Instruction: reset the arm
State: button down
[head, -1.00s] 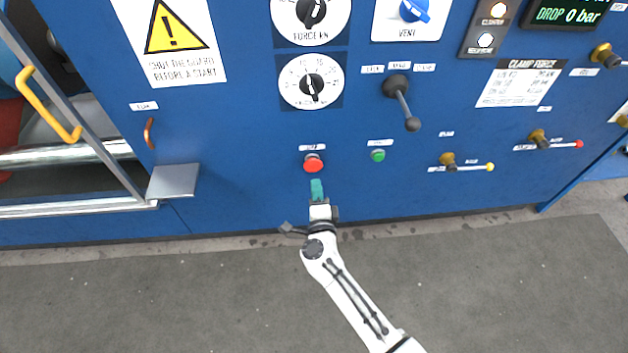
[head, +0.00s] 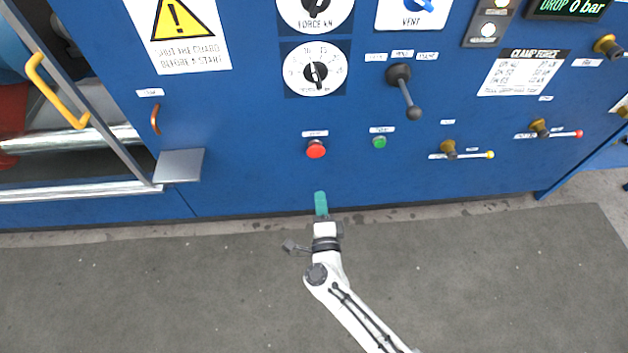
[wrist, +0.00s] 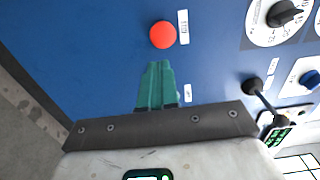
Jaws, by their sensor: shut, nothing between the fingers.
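My gripper (head: 321,204) has teal fingers that are shut with nothing between them. In the head view it is in front of the lower edge of the blue panel, below the red button (head: 316,149) and apart from it. In the wrist view the closed fingers (wrist: 157,72) point up toward the panel, with the red button (wrist: 163,34) just beyond the tips. My arm reaches up from the bottom of the head view.
The blue panel (head: 255,180) carries a green button (head: 379,142), a black lever (head: 405,92), dials and small brass-based valve handles (head: 450,149). A grey ledge (head: 180,166) and yellow handle (head: 54,90) are at the left. The grey floor mat (head: 500,270) is clear.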

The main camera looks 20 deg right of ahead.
jog(key=s+a+r+n+g+y, duration=0.35)
jog(key=s+a+n+y, duration=0.2)
jog(key=n+y, duration=0.85)
jog(key=s+d+n+g+h, duration=0.25)
jog(key=s+d+g, duration=0.2)
jog(key=s, duration=0.35)
jog(key=s+d+r+n+g+h, duration=0.1)
jog(key=s+d+n+g+h, duration=0.15)
jog(key=s+d+g, duration=0.4)
jog(key=s+d+n+g+h, duration=0.2)
jog(key=s+d+h, duration=0.2)
jog(key=s, duration=0.5)
notch_tip(320, 180, up, 17)
jog(key=p, duration=1.7)
jog(key=shift+s+a, duration=0.15)
jog(key=shift+s, duration=0.15)
jog(key=shift+f, duration=0.1)
